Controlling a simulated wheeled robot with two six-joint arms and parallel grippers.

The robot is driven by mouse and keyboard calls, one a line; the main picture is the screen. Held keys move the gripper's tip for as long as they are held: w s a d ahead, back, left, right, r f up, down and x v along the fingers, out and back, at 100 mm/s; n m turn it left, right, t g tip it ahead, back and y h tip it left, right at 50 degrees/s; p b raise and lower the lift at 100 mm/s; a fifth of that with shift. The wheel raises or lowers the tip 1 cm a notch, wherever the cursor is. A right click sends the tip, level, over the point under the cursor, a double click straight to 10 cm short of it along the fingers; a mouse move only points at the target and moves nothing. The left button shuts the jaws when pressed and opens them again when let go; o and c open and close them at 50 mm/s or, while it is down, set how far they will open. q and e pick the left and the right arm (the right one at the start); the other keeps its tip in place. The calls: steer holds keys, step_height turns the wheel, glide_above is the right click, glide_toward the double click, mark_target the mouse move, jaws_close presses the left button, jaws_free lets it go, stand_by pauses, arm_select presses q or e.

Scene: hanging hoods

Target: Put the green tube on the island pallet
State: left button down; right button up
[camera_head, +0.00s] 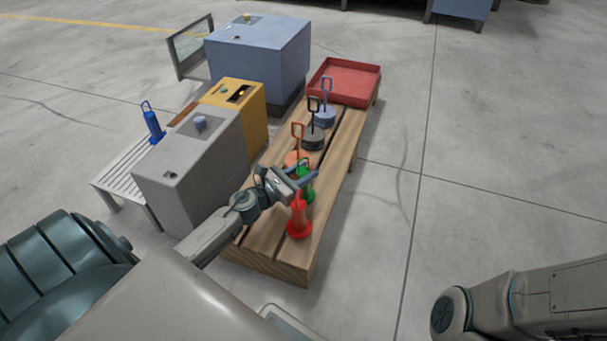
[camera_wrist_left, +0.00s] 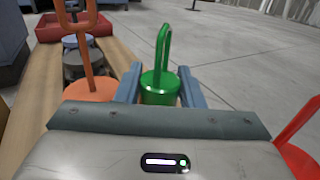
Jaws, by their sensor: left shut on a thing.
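The green tube (camera_head: 309,194) is a squat cylinder with a tall loop handle. It is upright over the near part of the slatted wooden pallet (camera_head: 264,238), between a red tube and an orange one. My left gripper (camera_head: 305,180) is shut on the green tube; in the left wrist view the tube (camera_wrist_left: 160,88) stands between the two blue-grey fingers. The gripper hides part of the tube, and I cannot tell whether its base touches the wood. My right gripper is out of view.
A red tube (camera_head: 299,222) stands close on the near side. Orange (camera_head: 291,158), dark grey (camera_head: 313,139) and blue-grey (camera_head: 325,116) tubes and a red tray (camera_head: 344,82) are farther along the pallet. Grey (camera_head: 190,165), yellow (camera_head: 250,105) and blue (camera_head: 258,50) cabinets line its left; the right floor is clear.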

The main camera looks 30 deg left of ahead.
arm_select(q)
steer(key=shift+f, duration=0.15)
steer(key=c, duration=1)
jaws_free()
steer(key=shift+o, duration=0.2)
